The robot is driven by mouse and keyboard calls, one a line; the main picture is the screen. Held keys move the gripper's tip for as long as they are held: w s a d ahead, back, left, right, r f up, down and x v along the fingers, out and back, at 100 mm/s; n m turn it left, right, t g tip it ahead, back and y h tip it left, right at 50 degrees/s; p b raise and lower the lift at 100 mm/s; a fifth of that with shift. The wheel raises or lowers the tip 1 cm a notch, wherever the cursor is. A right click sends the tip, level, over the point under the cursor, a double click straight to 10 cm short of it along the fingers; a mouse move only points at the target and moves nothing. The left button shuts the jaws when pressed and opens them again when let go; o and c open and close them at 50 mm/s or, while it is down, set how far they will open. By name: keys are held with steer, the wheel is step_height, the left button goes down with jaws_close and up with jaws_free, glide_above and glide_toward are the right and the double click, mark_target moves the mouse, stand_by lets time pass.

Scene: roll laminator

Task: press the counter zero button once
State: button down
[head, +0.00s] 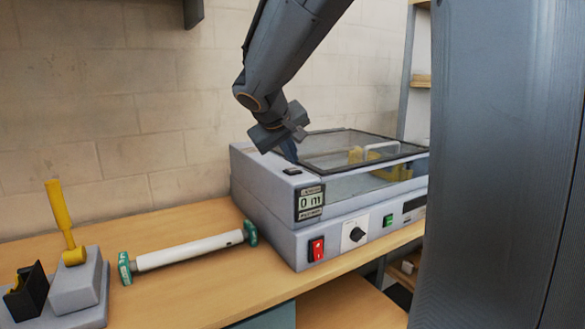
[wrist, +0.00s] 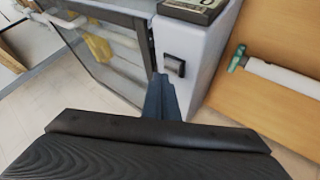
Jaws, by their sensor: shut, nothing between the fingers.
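The grey roll laminator (head: 270,205) stands on the wooden bench. Its counter display (head: 310,203) on the front left reads 0 m. A black button (head: 292,171), seemingly the counter zero button, sits on the top face just behind the display. In the wrist view the black button (wrist: 174,66) lies just beyond my fingertips, slightly right. My gripper (head: 290,157) is shut and empty, pointing down over the top left of the laminator. In the wrist view my gripper (wrist: 159,80) shows clear of the button's face; I cannot tell its exact height above the surface.
The laminator has a dark-framed clear cover (head: 350,148), a red switch (head: 316,249), a black knob (head: 355,235) and a green button (head: 388,220).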

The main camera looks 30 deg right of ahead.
mark_target(290, 170)
steer(key=shift+r, duration=0.2)
steer(key=shift+r+p, duration=1.6)
steer(key=shift+r, duration=0.9)
steer(key=shift+a+f, duration=0.1)
